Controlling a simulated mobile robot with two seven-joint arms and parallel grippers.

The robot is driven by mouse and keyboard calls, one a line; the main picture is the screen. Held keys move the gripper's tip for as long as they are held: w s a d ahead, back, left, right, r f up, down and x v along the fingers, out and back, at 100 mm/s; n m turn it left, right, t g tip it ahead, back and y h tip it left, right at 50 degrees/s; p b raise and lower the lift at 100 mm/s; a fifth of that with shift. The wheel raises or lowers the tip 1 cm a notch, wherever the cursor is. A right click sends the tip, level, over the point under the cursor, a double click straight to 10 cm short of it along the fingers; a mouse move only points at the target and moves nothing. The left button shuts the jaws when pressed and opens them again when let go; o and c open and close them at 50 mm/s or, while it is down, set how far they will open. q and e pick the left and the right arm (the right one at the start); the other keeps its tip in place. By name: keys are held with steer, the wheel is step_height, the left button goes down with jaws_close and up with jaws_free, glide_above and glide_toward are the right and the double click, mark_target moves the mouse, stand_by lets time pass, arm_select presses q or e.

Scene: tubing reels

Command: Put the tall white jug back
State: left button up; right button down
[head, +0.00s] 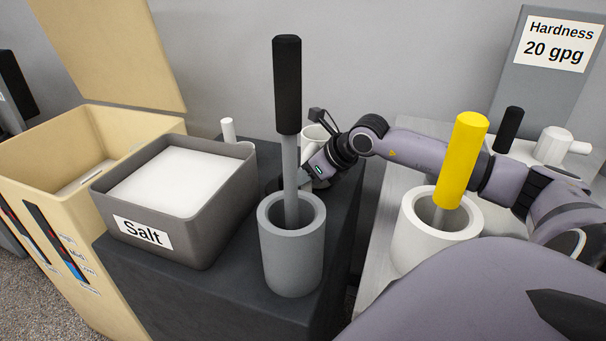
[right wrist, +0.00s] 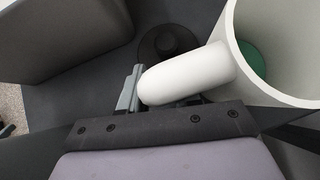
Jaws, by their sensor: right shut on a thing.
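A white jug (right wrist: 290,35) fills the upper right of the right wrist view, with its open mouth showing and something green inside at the bottom. Its thick rounded white handle (right wrist: 185,78) lies between the fingers of my right gripper (right wrist: 160,95), which is shut on it. In the head view the jug (head: 314,132) shows only in part, behind the grey shaft of a black-handled tool. My right gripper (head: 312,180) is there at the far side of the dark cabinet, partly hidden by that tool. Whether the jug touches the cabinet top, I cannot tell. My left gripper is not in view.
The dark cabinet (head: 190,280) bears a salt bin (head: 185,220) and a grey pot (head: 292,255) with the upright black-handled tool (head: 287,85). A white pot (head: 410,240) with a yellow-handled tool (head: 463,155) and another white handled vessel (head: 553,145) stand to the right.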

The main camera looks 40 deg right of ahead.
steer(key=shift+f, duration=0.15)
steer(key=c, duration=0.8)
jaws_free()
